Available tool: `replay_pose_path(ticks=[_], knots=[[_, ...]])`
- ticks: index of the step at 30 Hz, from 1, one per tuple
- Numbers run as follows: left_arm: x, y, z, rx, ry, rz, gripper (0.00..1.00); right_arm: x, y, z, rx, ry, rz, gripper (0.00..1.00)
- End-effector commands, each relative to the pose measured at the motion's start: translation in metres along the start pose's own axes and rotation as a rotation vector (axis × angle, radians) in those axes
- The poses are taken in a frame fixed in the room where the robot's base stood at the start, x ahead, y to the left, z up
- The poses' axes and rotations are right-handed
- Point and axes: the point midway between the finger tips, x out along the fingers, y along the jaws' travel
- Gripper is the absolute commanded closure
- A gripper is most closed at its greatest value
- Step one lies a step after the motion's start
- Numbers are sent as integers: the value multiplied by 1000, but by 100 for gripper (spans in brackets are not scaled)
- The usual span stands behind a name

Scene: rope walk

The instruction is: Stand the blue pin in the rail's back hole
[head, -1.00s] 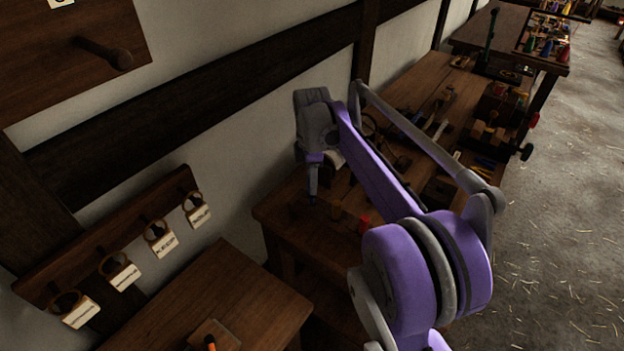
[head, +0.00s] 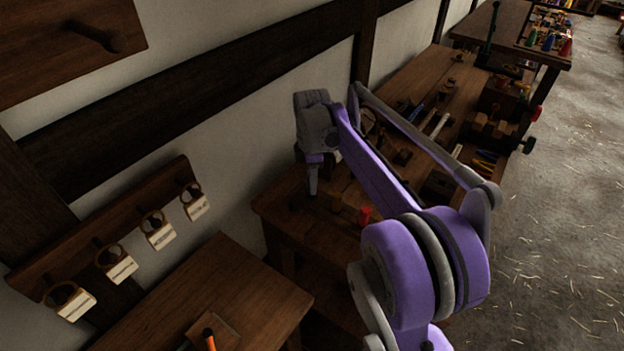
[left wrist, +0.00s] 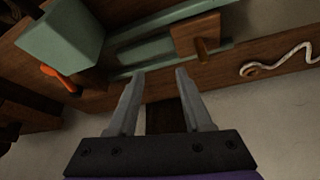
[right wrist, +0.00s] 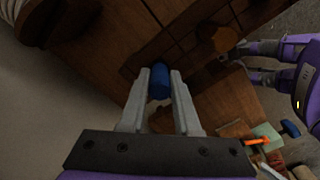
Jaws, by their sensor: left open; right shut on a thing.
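The blue pin (right wrist: 158,82) is between the fingertips of my right gripper (right wrist: 159,95) in the right wrist view, and the gripper is shut on it. A dark wooden strip (right wrist: 190,53) with crosswise lines, which looks like the rail, lies just beyond the pin. I cannot tell whether the pin touches it or stands in a hole; the back hole does not show clearly. In the head view my right gripper (head: 312,185) points down over the near end of the bench. My left gripper (left wrist: 155,88) is open and empty in the left wrist view.
A red piece (head: 365,215) stands near the bench's near edge. The bench (head: 285,215) carries several tools farther back. Labelled hooks (head: 122,266) hang at left.

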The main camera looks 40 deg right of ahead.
Motion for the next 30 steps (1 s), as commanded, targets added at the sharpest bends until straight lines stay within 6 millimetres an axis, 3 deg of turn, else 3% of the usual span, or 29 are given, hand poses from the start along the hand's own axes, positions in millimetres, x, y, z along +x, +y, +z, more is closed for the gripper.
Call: replay_pose_path(ticks=[17,18,23,30], knots=[[5,0,4,0,-3,0,50,10,0,0,0,0,0,100],[5,0,4,0,-3,0,50,10,0,0,0,0,0,66],[5,0,4,0,-3,0,50,10,0,0,0,0,0,37],[5,0,4,0,-3,0,50,10,0,0,0,0,0,34]])
